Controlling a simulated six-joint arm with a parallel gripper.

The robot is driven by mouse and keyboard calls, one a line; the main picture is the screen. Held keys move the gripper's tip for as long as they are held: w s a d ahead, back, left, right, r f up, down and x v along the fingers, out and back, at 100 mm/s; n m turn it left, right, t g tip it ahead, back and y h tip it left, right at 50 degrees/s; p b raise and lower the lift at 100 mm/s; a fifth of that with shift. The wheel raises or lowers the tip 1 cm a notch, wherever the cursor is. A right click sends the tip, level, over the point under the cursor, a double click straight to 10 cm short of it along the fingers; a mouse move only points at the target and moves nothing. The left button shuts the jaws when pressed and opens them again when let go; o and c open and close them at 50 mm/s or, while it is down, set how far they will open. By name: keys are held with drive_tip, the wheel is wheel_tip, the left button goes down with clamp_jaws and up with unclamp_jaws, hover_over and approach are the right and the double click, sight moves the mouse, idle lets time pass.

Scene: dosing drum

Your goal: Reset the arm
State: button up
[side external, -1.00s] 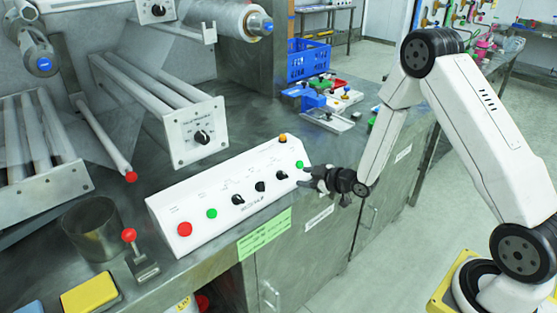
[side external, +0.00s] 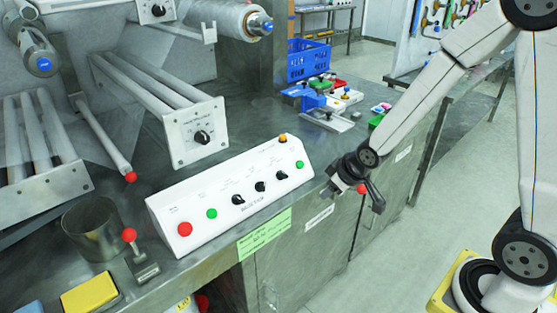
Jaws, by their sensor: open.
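My gripper (side external: 353,198) hangs from my wrist in front of the bench's front edge, to the right of the white control box. The white control box (side external: 230,197) lies along the bench edge. It has a red button (side external: 184,229), a green button (side external: 212,213), several black knobs, another green button (side external: 299,164) and an orange one (side external: 282,138). My gripper is apart from the box.
A red-knobbed lever (side external: 129,235), a metal cup (side external: 92,230) and a yellow block (side external: 89,293) stand at the left front. A roller machine (side external: 197,150) stands behind. A blue crate (side external: 309,62) and small parts sit at the back.

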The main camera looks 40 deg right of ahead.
drive_tip(key=s+a+r+m+g, duration=0.2)
drive_tip(key=s+a+g, duration=0.1)
drive_tip(key=s, duration=0.6)
drive_tip(key=shift+s+g, duration=0.3)
drive_tip(key=shift+s, duration=0.05)
drive_tip(key=shift+a+r, duration=0.1)
drive_tip(key=shift+c, duration=0.2)
